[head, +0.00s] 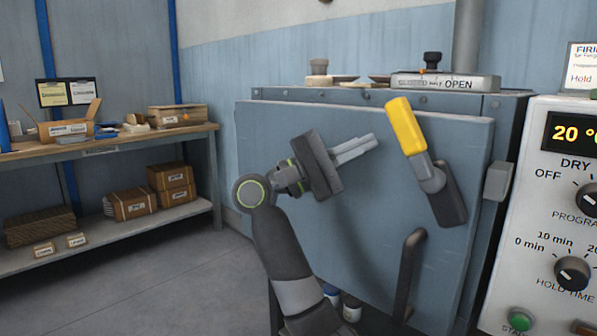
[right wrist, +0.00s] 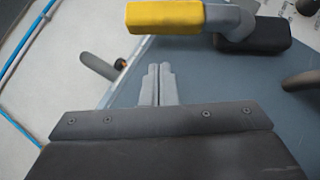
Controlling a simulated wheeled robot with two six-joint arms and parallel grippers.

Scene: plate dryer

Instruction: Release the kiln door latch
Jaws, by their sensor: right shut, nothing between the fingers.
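The kiln door (head: 370,240) is a blue-grey panel in the middle of the head view. Its latch (head: 408,130) has a yellow grip on a grey lever, tilted with the yellow end up and left. The latch also shows at the top of the right wrist view (right wrist: 165,17). A dark bar handle (head: 408,275) is fixed lower on the door. My right gripper (head: 372,142) is shut and empty in front of the door, left of the yellow grip and apart from it. My left gripper is not in view.
A control panel (head: 560,220) with dials and a display stands right of the kiln. A workbench (head: 110,139) with boxes stands at the left. Small tins (head: 351,307) stand low by the door. The floor between is clear.

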